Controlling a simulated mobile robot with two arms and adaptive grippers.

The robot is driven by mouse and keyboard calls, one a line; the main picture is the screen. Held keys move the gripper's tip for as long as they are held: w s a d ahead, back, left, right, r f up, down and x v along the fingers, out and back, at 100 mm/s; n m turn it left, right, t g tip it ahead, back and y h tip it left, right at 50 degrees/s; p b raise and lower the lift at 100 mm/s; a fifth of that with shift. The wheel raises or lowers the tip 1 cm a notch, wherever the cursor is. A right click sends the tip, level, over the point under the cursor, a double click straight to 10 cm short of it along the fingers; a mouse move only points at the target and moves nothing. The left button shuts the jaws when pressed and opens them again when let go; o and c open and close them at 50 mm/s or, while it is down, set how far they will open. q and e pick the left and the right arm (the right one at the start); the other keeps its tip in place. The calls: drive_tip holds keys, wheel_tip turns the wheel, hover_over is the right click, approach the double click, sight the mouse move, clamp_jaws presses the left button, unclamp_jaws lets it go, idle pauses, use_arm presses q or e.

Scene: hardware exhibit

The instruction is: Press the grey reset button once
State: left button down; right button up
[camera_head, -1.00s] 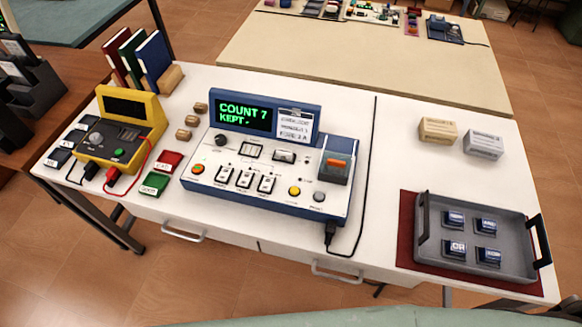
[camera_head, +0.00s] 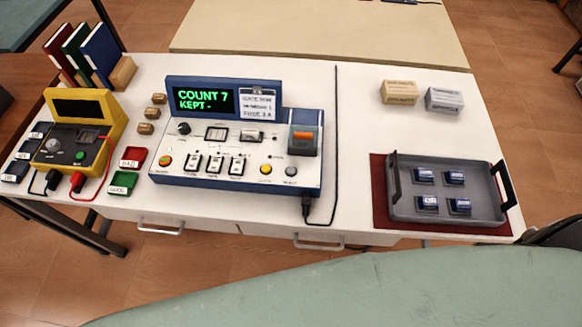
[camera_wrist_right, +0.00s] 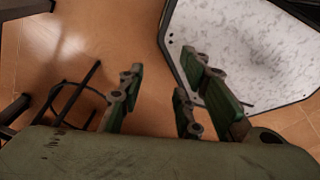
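The grey reset button (camera_head: 291,171) is a small round knob at the front right corner of the blue and white counter console (camera_head: 240,183). It sits just right of a yellow button (camera_head: 265,170). The console's screen (camera_head: 204,100) reads "COUNT 7" and "KEPT -" in green. Neither gripper shows in the head view. My right gripper (camera_wrist_right: 165,92) shows in its wrist view with its fingers apart and nothing between them. It is over floor, away from the console. My left gripper is not in view.
Left of the console are a yellow meter (camera_head: 72,140) with leads and red and green blocks. To the right, a grey tray (camera_head: 445,208) holds several blue blocks on a red mat. A black cable (camera_head: 335,150) runs beside the console. The white table right of it is partly clear.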

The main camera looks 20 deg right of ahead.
clamp_jaws()
idle(1.3)
